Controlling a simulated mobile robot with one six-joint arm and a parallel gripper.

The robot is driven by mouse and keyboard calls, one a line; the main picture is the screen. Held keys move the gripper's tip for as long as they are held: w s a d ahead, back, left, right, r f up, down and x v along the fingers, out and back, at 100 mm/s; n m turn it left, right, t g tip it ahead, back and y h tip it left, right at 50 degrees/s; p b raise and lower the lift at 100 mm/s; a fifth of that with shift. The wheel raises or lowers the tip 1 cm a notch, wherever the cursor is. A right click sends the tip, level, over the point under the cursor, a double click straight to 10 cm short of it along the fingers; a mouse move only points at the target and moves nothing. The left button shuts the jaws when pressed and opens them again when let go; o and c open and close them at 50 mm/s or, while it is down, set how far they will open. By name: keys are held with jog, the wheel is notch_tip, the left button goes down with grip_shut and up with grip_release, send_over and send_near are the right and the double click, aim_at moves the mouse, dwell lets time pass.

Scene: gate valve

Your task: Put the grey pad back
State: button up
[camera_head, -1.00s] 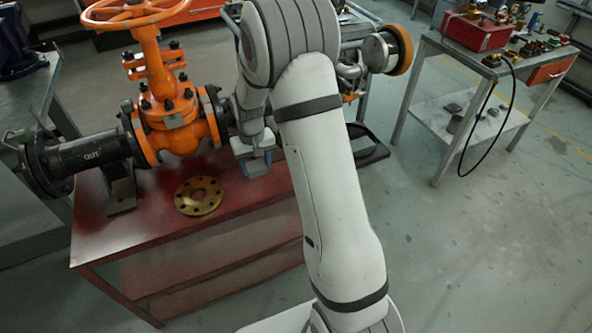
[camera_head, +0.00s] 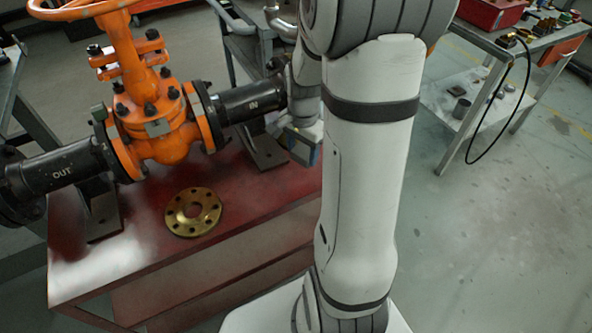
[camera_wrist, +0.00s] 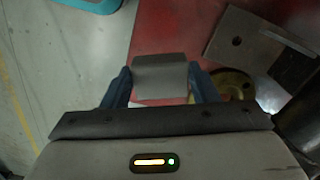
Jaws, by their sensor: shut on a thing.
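The grey pad (camera_wrist: 160,75) shows in the wrist view as a flat grey block between the two blue fingers. My gripper (camera_wrist: 160,88) is shut on it, with one finger at each side. In the head view my gripper (camera_head: 302,148) is over the right part of the red bench top (camera_head: 150,215), right of the valve's IN pipe (camera_head: 252,101). My arm hides part of the bench there. The pad itself is hard to make out in the head view.
An orange gate valve (camera_head: 155,120) with black pipes stands on the bench. A brass flange ring (camera_head: 193,212) lies in front of it, also partly visible in the wrist view (camera_wrist: 232,85). A side table (camera_head: 480,100) stands to the right, with clear floor between.

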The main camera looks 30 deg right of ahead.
aim_at(301, 181)
notch_tip(301, 181, down, 9)
jog(key=shift+r+b, duration=0.1)
jog(key=shift+b, duration=0.6)
jog(key=shift+f, duration=0.25)
jog(key=o, duration=0.9)
jog(key=shift+o, duration=0.2)
jog(key=shift+r, duration=0.1)
